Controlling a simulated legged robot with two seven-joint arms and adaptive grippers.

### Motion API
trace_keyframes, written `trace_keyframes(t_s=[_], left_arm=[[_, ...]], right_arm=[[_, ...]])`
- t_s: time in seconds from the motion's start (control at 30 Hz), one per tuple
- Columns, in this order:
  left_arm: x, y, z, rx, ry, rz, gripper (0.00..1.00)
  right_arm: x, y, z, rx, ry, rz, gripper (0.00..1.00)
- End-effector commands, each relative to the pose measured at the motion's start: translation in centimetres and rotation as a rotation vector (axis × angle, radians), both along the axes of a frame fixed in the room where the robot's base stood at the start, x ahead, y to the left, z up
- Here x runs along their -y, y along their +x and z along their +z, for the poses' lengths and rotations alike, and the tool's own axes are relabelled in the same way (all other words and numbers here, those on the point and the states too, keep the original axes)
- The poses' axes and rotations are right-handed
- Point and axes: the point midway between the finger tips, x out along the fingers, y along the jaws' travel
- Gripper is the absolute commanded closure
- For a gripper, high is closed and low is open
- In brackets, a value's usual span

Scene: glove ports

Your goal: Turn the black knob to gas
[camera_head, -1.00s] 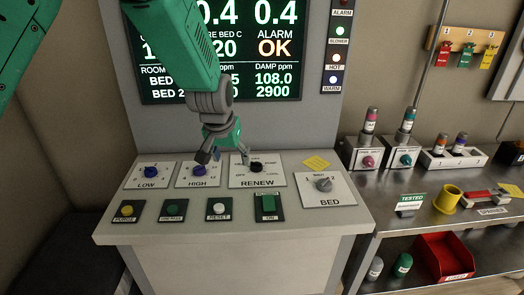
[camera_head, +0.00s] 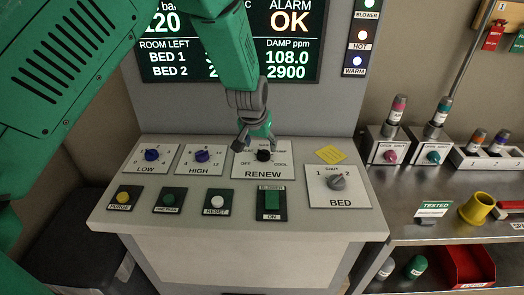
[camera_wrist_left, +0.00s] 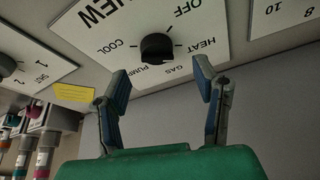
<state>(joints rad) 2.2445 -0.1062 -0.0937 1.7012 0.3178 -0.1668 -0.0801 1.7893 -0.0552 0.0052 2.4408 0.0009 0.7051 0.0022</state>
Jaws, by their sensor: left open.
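The black knob (camera_head: 264,155) sits on the white RENEW plate (camera_head: 262,174) of the sloped console. In the left wrist view the knob (camera_wrist_left: 157,47) is ringed by the labels OFF, HEAT, GAS, PUMP and COOL. I cannot tell for certain which label its pointer faces. My left gripper (camera_head: 257,147) is at the knob in the head view, partly covering its plate. In the left wrist view the gripper (camera_wrist_left: 160,76) is open and empty, its fingers spread to either side below the knob, apart from it. My right gripper is not in view.
Blue LOW (camera_head: 152,155) and HIGH (camera_head: 202,156) knobs are left of RENEW. The grey BED knob (camera_head: 337,182) and a yellow note (camera_head: 331,154) are to the right. Several buttons line the console front. A display (camera_head: 290,45) stands behind; a metal bench (camera_head: 410,232) is at right.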

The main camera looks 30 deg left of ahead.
Motion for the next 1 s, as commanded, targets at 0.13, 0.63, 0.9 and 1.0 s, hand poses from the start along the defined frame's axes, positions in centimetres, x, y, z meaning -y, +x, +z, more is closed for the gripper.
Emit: trace_keyframes(t_s=[0.13, 0.63, 0.9, 1.0], left_arm=[[-0.2, 0.9, -2.6, -0.001, 0.000, 0.000, 0.45], [-0.7, 2.0, -5.1, 0.001, -0.003, 0.000, 0.45], [-0.5, 2.0, -5.0, 0.000, 0.001, 0.000, 0.94], [-0.6, 2.0, -5.0, 0.001, 0.000, 0.000, 0.94]], right_arm=[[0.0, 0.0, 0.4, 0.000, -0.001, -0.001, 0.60], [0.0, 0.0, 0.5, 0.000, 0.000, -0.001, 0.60], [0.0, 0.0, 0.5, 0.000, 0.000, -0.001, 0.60], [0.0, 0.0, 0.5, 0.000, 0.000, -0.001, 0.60]])
